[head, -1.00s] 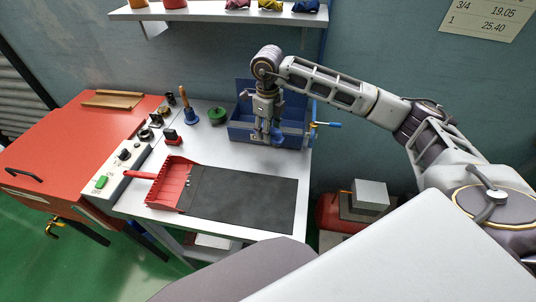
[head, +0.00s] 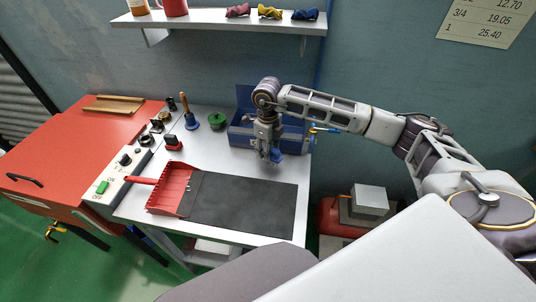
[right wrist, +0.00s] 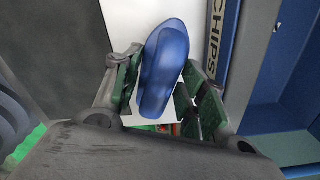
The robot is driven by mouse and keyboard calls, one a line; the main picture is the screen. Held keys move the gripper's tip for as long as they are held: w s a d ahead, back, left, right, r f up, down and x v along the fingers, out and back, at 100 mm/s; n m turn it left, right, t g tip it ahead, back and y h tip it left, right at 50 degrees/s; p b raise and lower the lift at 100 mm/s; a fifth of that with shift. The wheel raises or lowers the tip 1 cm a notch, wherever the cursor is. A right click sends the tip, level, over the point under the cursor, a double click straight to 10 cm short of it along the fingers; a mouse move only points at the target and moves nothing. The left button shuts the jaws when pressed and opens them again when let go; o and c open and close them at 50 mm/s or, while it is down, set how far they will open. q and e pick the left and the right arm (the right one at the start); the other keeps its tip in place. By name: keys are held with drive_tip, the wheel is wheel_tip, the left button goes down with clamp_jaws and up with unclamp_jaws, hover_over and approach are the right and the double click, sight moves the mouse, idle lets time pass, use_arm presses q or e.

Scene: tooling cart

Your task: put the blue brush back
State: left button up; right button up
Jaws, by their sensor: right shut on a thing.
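My right gripper (head: 272,150) is over the white table, just in front of the blue box. It is shut on the blue brush (head: 277,156), of which only a small blue part shows below the fingers. In the right wrist view the brush's smooth, rounded blue end (right wrist: 165,65) sits between the two green finger pads; its bristles cannot be made out. My left gripper is not in view.
A blue box (head: 240,137), lettered CHIPS in the wrist view, stands at the table's back right. A red dustpan (head: 172,192) and a dark mat (head: 245,205) lie in front. A wooden-handled blue tool (head: 190,120) and a green round thing (head: 217,121) stand left.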

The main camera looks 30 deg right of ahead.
drive_tip(key=shift+f, duration=1.4)
drive_tip(key=shift+f, duration=0.15)
drive_tip(key=o, duration=1)
wheel_tip(320, 180, up, 12)
drive_tip(key=shift+r+b, duration=0.15)
drive_tip(key=shift+b, duration=0.25)
